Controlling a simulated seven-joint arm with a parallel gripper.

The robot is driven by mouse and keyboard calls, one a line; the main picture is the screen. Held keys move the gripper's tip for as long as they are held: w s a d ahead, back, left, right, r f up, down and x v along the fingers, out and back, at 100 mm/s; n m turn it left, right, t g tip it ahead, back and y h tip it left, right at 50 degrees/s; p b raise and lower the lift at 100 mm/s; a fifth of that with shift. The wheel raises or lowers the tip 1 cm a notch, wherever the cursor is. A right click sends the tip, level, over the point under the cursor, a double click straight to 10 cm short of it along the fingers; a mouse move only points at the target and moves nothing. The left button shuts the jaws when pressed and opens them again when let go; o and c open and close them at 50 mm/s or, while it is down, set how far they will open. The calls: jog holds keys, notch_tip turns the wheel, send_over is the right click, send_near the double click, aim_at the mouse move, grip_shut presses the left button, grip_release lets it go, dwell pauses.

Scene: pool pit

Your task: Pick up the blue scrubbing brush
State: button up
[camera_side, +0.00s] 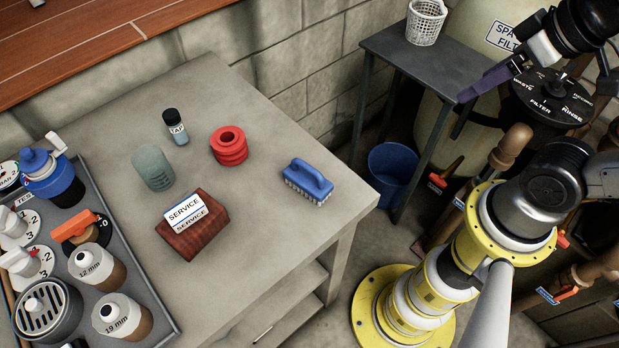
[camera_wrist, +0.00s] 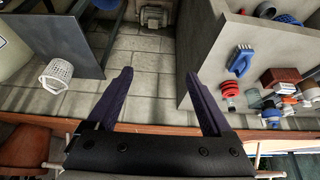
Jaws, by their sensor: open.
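The blue scrubbing brush (camera_side: 308,180) lies bristles down near the right edge of the grey bench top (camera_side: 270,232). It also shows in the wrist view (camera_wrist: 241,60), toward the right, on the bench. My gripper (camera_side: 465,98) is at the upper right of the side view, well away from the brush and off the bench. In the wrist view my gripper (camera_wrist: 158,72) has its two purple fingers spread wide, with nothing between them.
Red rings (camera_side: 229,146), a glass (camera_side: 152,167), a small bottle (camera_side: 175,127) and a brown service block (camera_side: 193,225) stand left of the brush. A grey tray (camera_side: 170,331) is crowded with parts. A small dark table (camera_side: 428,62) holds a white basket (camera_side: 425,22); a blue bucket (camera_side: 392,172) sits below.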

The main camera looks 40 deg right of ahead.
jog(key=w+a+r+m, duration=0.1)
jog(key=w+r+m, duration=0.1)
jog(key=w+r, duration=0.2)
jog(key=n+g, duration=0.4)
jog(key=g, duration=0.2)
send_over(300, 164)
notch_tip(300, 164, down, 8)
jog(key=shift+w+d+f, duration=0.1)
jog(key=shift+f, duration=0.1)
notch_tip(300, 164, down, 13)
jog(key=shift+w+f, duration=0.15)
jog(key=shift+f, duration=0.05)
